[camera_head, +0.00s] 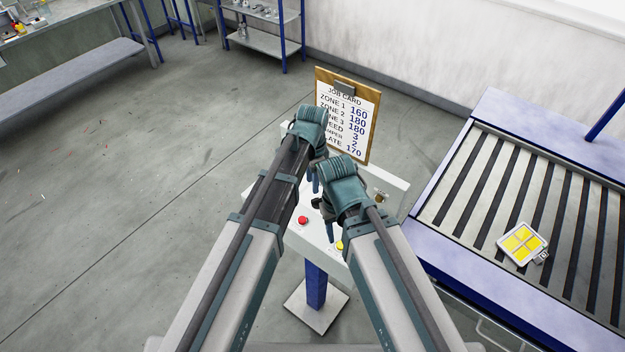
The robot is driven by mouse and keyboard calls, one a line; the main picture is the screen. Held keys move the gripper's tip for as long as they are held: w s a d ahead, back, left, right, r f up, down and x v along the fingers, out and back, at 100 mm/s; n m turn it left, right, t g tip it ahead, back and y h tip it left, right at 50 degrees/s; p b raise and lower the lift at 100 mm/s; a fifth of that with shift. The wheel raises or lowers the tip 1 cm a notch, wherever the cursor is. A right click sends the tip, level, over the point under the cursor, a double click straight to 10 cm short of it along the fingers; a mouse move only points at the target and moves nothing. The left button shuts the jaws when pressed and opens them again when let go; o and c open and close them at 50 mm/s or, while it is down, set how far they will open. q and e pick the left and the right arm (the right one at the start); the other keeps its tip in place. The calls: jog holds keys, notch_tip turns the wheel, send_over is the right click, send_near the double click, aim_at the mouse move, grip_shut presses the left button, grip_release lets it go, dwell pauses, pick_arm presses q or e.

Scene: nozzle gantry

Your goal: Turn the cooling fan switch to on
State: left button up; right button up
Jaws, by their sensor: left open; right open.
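A pale control panel (394,190) stands on a blue post, largely covered by my two arms. A red button (302,220) and a yellow button (340,245) show on its front part. A small brownish fitting (381,197) sits near its right edge. I cannot tell which control is the cooling fan switch; it may be hidden behind my arms. My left gripper (314,178) is open over the back middle of the panel. My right gripper (328,222) is open, lower and to the right, close above the panel. Contact with the panel cannot be made out.
A job card on a clipboard (347,115) stands behind the panel. A slatted conveyor (520,190) at the right bears a yellow-and-white square piece (523,244). A shelf rack (264,42) and a workbench (75,70) stand at the back. Floor at the left is clear.

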pick_arm(q)
notch_tip(320, 180, up, 6)
jog(key=p, duration=0.4)
jog(key=shift+f+p, duration=0.1)
jog(key=shift+p, duration=0.2)
pick_arm(e)
notch_tip(320, 180, up, 6)
jog(key=shift+f, duration=0.1)
pick_arm(q)
jog(key=shift+f, duration=0.1)
pick_arm(e)
jog(key=shift+s, duration=0.1)
